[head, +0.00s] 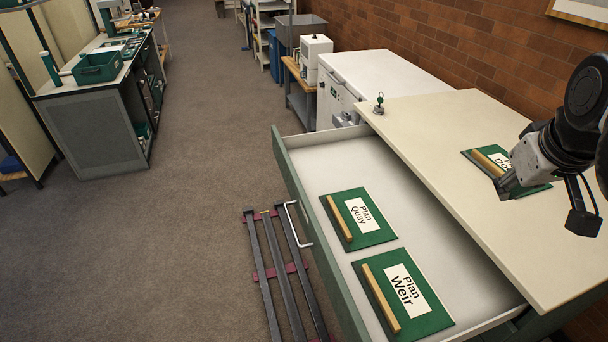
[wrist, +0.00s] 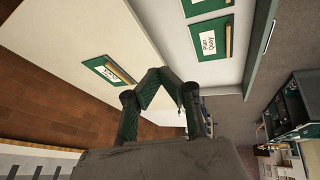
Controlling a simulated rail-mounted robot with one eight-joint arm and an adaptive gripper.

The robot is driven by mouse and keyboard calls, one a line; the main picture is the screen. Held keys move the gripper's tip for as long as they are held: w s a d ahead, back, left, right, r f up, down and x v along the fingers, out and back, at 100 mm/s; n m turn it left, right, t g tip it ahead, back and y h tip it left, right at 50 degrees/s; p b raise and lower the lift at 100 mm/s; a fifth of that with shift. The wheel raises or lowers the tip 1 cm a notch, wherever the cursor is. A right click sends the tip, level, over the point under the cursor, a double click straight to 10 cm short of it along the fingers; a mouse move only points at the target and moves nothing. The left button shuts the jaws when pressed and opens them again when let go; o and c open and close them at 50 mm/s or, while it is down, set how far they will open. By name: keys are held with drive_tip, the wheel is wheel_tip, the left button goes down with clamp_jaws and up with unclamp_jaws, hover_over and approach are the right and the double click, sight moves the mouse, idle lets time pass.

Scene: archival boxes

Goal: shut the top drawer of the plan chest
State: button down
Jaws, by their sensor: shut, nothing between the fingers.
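The plan chest (head: 440,130) has a cream top and green sides. Its top drawer (head: 320,155) is pulled well out to the left, with a white inside, a green front and a pale bar handle (head: 298,224). In the drawer lie two green folders with wooden strips, Plan Quay (head: 375,228) and Plan Weir (head: 428,318). My gripper (head: 508,188) is shut and empty above the chest top, away from the drawer front, and partly hides a third green folder (head: 484,161). The wrist view shows the closed fingers (wrist: 158,78) and the drawer front (wrist: 262,45).
A small green-tagged object (head: 379,103) stands at the chest top's back corner. A white cabinet (head: 375,80) adjoins behind. A dark rack (head: 280,270) lies on the floor beside the drawer front. Open carpet (head: 190,230) extends left to a workbench (head: 95,115).

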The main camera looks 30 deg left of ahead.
drive_tip(key=w+a+n+g+b, duration=0.1)
drive_tip(key=w+a+n, duration=0.5)
drive_tip(key=w+a, duration=0.65)
drive_tip(key=w+a+f+n+g+b, duration=0.1)
drive_tip(key=w+a+f+n, duration=0.2)
drive_tip(key=a, duration=0.6)
drive_tip(key=w+a+f+n+b, duration=0.1)
drive_tip(key=w+a+f+n, duration=0.15)
drive_tip(key=a, duration=0.55)
drive_tip(key=s+a+f+n+g+h+b, duration=0.1)
drive_tip(key=a+f+n, duration=0.4)
drive_tip(key=a+f, duration=0.75)
drive_tip(key=s+a+f+n+h+b, duration=0.15)
drive_tip(key=a+f+n, duration=0.25)
drive_tip(key=a+f, duration=0.85)
drive_tip(key=w+d+f, duration=0.1)
drive_tip(key=w+f, duration=0.3)
drive_tip(key=f, duration=0.1)
drive_tip(key=shift+f, duration=0.4)
drive_tip(key=shift+w+d, duration=0.1)
